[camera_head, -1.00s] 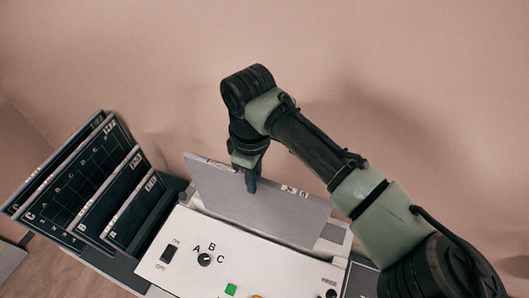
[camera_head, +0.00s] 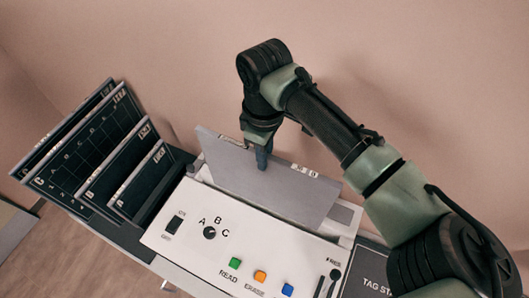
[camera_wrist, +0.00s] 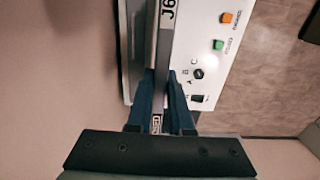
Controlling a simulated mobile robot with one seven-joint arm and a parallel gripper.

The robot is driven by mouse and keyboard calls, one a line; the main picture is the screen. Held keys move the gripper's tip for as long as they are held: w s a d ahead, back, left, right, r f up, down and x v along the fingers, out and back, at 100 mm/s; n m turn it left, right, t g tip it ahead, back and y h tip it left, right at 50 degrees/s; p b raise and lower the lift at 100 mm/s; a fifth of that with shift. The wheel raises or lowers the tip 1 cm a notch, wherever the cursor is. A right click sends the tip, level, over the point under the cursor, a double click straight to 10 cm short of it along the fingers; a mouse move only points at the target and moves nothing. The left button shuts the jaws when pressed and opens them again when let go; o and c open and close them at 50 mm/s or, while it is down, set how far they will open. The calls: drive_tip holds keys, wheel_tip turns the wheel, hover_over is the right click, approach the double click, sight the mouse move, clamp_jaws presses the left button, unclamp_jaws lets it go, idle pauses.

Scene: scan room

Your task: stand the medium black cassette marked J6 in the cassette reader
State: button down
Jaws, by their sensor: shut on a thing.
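The cassette marked J6 (camera_head: 262,183) stands on edge at the back of the white cassette reader (camera_head: 185,236), showing a plain grey face in the head view. In the wrist view its J6 label (camera_wrist: 168,12) and narrow top edge face me. My gripper (camera_head: 263,160) is shut on the cassette's top edge; in the wrist view its two blue fingers (camera_wrist: 160,95) lie on either side of the edge. The cassette's lower edge meets the back of the reader; I cannot tell how deep it sits, because the slot is hidden.
A rack with several dark cassettes (camera_head: 100,150) stands left of the reader. The reader's panel has a black switch (camera_head: 174,218), a knob marked A, B, C (camera_head: 210,233), and green (camera_head: 235,263), orange (camera_head: 260,276) and blue (camera_head: 287,289) buttons. A wall rises behind.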

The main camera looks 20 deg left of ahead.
sight(265, 182)
idle(0.4)
drive_tip(key=shift+f+b, duration=3.55)
drive_tip(key=shift+f, duration=2.2)
drive_tip(key=c, duration=0.7)
unclamp_jaws()
drive_tip(key=shift+c, duration=0.2)
drive_tip(key=shift+f, duration=0.15)
wheel_tip(265, 182, up, 13)
drive_tip(key=b, duration=0.3)
